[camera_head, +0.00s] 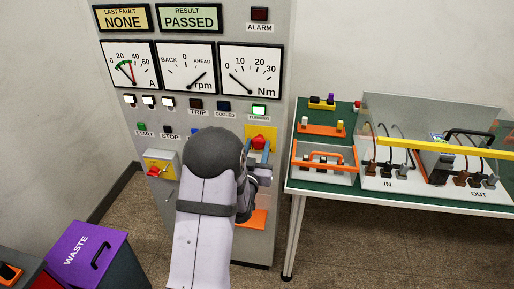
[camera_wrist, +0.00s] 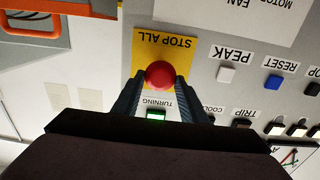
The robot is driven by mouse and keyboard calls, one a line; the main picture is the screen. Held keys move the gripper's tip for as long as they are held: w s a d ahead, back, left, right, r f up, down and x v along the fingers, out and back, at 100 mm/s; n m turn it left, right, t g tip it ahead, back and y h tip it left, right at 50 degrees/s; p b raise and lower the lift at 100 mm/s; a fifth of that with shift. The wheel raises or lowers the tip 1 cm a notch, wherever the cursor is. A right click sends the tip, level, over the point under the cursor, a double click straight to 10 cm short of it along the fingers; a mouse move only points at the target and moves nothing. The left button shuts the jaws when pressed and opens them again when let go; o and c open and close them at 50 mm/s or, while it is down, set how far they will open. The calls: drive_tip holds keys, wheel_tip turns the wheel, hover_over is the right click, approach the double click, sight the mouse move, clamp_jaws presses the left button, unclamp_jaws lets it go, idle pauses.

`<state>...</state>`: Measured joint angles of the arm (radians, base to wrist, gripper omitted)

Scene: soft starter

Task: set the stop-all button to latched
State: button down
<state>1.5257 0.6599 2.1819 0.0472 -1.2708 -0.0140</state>
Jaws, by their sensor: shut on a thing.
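The stop-all button is a red mushroom head (camera_head: 258,142) on a yellow plate on the grey panel. In the wrist view, which is upside down, the red button (camera_wrist: 160,73) sits on the yellow plate (camera_wrist: 148,42) marked STOP ALL. My gripper (camera_wrist: 159,84) has one finger on each side of the button and is shut on it. In the head view my gripper (camera_head: 260,152) is at the panel, just below the red head. I cannot tell whether the button is pressed in. The arm hides part of the panel.
The green TURNING lamp (camera_head: 258,110) is lit beside the button. A second red knob (camera_head: 154,170) on a yellow plate is at the panel's lower left. A green-topped table (camera_head: 300,192) with a clear-covered unit stands right. A purple WASTE bin (camera_head: 88,252) is lower left.

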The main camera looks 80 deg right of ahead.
drive_tip(key=shift+d+b, duration=0.75)
drive_tip(key=shift+r, duration=0.15)
drive_tip(key=c, duration=1.2)
unclamp_jaws()
drive_tip(key=shift+o, duration=0.5)
drive_tip(key=shift+d, duration=0.1)
drive_tip(key=shift+a, duration=0.2)
drive_tip(key=a+b, duration=0.2)
drive_tip(key=a, duration=0.5)
